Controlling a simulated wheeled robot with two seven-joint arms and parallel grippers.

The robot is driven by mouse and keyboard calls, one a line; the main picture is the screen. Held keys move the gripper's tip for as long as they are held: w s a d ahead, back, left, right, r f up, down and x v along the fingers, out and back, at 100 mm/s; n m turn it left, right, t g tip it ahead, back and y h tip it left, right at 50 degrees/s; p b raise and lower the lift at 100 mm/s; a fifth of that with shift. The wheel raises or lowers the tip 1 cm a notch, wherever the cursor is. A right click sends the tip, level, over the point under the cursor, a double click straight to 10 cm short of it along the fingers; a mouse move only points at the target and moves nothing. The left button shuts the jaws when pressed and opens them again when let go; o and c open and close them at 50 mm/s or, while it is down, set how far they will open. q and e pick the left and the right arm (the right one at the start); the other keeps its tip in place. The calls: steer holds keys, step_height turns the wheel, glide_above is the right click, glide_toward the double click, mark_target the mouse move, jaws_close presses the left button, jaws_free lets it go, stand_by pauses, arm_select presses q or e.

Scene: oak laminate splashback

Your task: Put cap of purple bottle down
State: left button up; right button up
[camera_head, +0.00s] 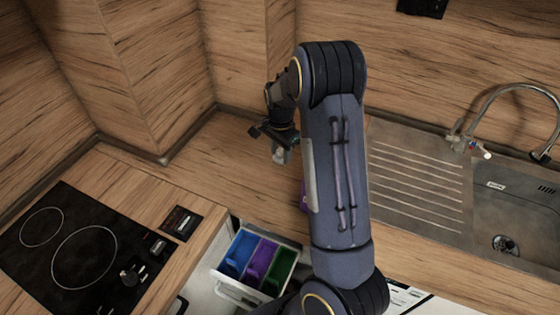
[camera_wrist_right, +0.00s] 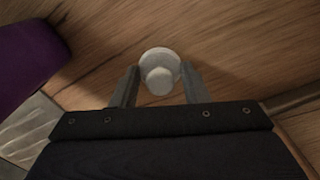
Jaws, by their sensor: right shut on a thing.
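My right gripper (camera_head: 280,152) reaches over the wooden counter, left of my dark arm in the head view. In the right wrist view its two grey fingers (camera_wrist_right: 160,88) are shut on a round whitish cap (camera_wrist_right: 161,62). I cannot tell whether the cap touches the counter below it. The purple bottle (camera_wrist_right: 24,52) shows partly at the left edge of the wrist view, apart from the cap. In the head view only a small purple patch of it (camera_head: 303,196) shows; my arm hides the rest. My left gripper is out of view.
An open drawer (camera_head: 226,282) with blue, purple and green bins is below the counter edge. A black hob (camera_head: 75,250) lies left, a sink with a ribbed drainer (camera_head: 420,180) right. Wooden walls close the back; the counter (camera_head: 215,155) left of the gripper is clear.

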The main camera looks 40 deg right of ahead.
mark_target(280, 158)
steer(key=shift+w+d+f, duration=0.2)
steer(key=shift+w+f, duration=0.1)
steer(key=shift+f, duration=0.2)
steer(key=f+b, duration=0.3)
steer(key=shift+w+d+f, duration=0.15)
steer(key=shift+w+f, duration=0.1)
steer(key=shift+f, duration=0.05)
steer(key=shift+r, duration=0.1)
steer(key=o, duration=0.5)
steer(key=shift+f, duration=0.2)
steer(key=o, duration=0.4)
steer(key=shift+o, duration=0.2)
steer(key=shift+r, duration=0.1)
